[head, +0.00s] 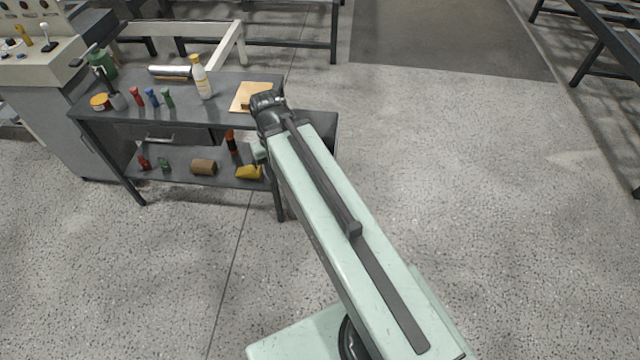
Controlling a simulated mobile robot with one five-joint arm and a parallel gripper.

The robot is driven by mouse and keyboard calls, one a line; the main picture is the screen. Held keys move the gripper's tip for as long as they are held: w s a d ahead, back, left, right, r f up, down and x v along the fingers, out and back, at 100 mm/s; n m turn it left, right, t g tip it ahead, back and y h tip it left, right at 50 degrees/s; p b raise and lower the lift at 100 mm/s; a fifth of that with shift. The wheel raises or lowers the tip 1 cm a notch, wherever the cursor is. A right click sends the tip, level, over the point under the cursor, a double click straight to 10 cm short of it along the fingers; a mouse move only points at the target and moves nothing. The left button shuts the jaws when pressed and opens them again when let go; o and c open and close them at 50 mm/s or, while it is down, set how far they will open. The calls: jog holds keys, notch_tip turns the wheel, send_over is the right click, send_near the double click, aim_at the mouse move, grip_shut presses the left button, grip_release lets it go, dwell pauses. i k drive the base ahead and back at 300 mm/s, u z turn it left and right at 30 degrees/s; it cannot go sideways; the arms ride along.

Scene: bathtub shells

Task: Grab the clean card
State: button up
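A flat tan sheet (244,91) lies at the right end of the grey workbench top (225,112), with a small brown block-like piece (256,96) on it or at its edge. It may be the card; no writing shows at this size. My arm reaches from the lower right up to the bench's right end. Its dark end, with my gripper (266,104), is at the sheet's right side and covers part of it. Whether they touch, I cannot tell. The fingers are not clear, so neither their opening nor anything held shows.
On the bench top stand a white bottle (202,80), several small coloured bottles (153,98), an orange-topped tin (100,102) and a metallic roll (170,72). The lower shelf holds a brown roll (203,167) and a yellow piece (249,172). Open floor (480,180) lies right.

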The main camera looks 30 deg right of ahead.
aim_at(247, 89)
jog(key=u, duration=2.8)
jog(key=k, duration=1.25)
jog(key=z, duration=1.45)
jog(key=i, duration=1)
jog(key=u, duration=0.05)
